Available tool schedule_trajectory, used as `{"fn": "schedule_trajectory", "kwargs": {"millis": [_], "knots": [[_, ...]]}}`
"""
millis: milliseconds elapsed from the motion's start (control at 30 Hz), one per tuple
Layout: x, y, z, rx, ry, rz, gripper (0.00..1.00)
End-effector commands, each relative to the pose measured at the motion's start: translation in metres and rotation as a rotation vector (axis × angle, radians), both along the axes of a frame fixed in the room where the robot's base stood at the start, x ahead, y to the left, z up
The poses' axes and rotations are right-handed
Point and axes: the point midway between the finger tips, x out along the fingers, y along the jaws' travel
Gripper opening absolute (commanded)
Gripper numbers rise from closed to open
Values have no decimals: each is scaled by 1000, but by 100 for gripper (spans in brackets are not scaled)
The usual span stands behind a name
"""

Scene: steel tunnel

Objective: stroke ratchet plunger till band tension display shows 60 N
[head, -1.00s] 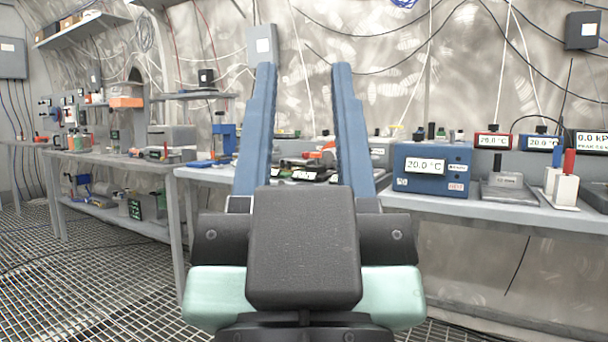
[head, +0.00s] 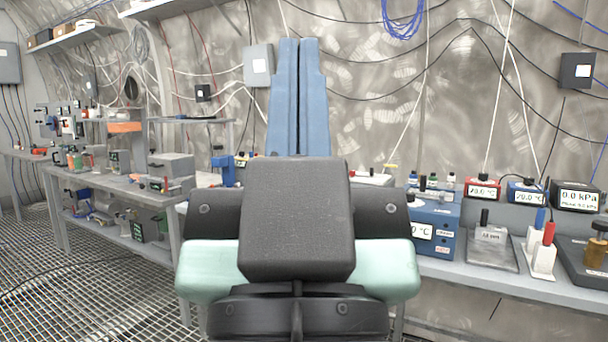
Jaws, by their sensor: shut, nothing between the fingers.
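My gripper (head: 299,42) stands upright in the middle of the head view, its two blue fingers closed against each other with nothing between them. It is raised in front of the back wall and touches nothing that I can see. I cannot pick out a ratchet plunger, a band or a display reading in newtons.
The right bench (head: 470,277) carries a large blue box (head: 432,237), a red-framed display (head: 483,189), a grey plate device (head: 489,247) and a white block with red and blue handles (head: 541,250). The left bench (head: 110,183) holds several devices. Grated floor (head: 90,290) is open at lower left.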

Motion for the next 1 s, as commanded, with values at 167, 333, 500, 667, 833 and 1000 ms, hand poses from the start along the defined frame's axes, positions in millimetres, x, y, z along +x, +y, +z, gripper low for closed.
{"fn": "schedule_trajectory", "kwargs": {"millis": [167, 333, 500, 667, 833, 1000], "knots": [[0, 0, 80, 0, 0, 0, 0], [0, 0, 136, -1, 0, 1, 0], [0, 0, 193, 0, 0, 1, 0], [0, 0, 237, 0, 0, 1, 0], [0, 1, 255, 0, 0, 1, 0], [0, 0, 252, 0, 1, 1, 0]]}}
